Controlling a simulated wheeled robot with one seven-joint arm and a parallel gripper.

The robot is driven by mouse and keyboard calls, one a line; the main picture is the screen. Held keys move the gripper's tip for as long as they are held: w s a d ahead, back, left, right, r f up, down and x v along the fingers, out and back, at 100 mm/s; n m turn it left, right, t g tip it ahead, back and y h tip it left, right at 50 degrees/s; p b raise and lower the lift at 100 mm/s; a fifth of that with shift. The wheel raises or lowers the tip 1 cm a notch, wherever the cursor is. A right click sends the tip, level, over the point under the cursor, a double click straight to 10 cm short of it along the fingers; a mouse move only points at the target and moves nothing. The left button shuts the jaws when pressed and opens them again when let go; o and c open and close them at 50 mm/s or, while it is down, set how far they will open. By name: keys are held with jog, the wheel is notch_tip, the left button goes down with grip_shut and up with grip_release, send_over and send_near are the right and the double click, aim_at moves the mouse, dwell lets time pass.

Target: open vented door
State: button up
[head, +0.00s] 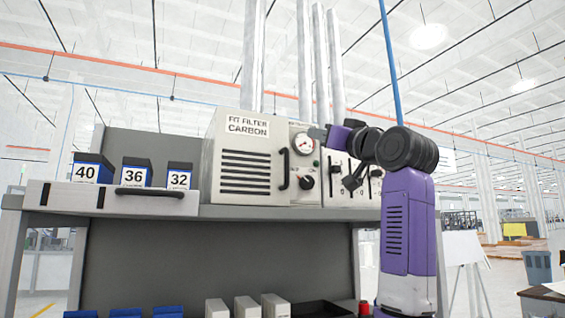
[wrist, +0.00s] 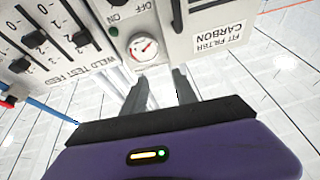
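The vented door (head: 245,172) is a pale panel with dark horizontal slots on the front of the grey cabinet, under a "FIT FILTER CARBON" label. It looks shut. Its black vertical handle (head: 284,168) is on the right edge. In the wrist view, which is upside down, the handle (wrist: 177,18) shows at the top beside the label. My gripper (head: 318,133) is in front of the gauge, above and right of the handle and apart from it. In the wrist view my gripper (wrist: 162,85) has its two fingers spread with nothing between them.
A round gauge (head: 303,143), a knob (head: 306,183) and sliders (head: 340,180) sit right of the door. The shelf edge (head: 300,213) runs below. Pipes (head: 305,70) rise behind.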

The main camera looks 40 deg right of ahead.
jog(key=a+r+n+g+y, duration=0.1)
jog(key=a+r+y, duration=0.1)
jog(key=n+g+y, duration=0.1)
jog(key=g+y, duration=0.1)
jog(key=g, duration=0.1)
send_near(288, 162)
jog(key=w, duration=0.3)
jog(key=w+p, duration=0.1)
jog(key=w, duration=0.1)
jog(key=w+p, duration=0.1)
jog(key=w, duration=0.1)
jog(key=w+p, duration=0.1)
jog(key=w, duration=0.1)
jog(key=shift+w+d+r, duration=0.15)
jog(key=shift+d+r, duration=0.05)
jog(key=shift+d, duration=0.15)
jog(key=shift+w+f+p, duration=0.1)
jog(key=shift+w+p, duration=0.2)
jog(key=shift+w, duration=0.4)
grip_shut()
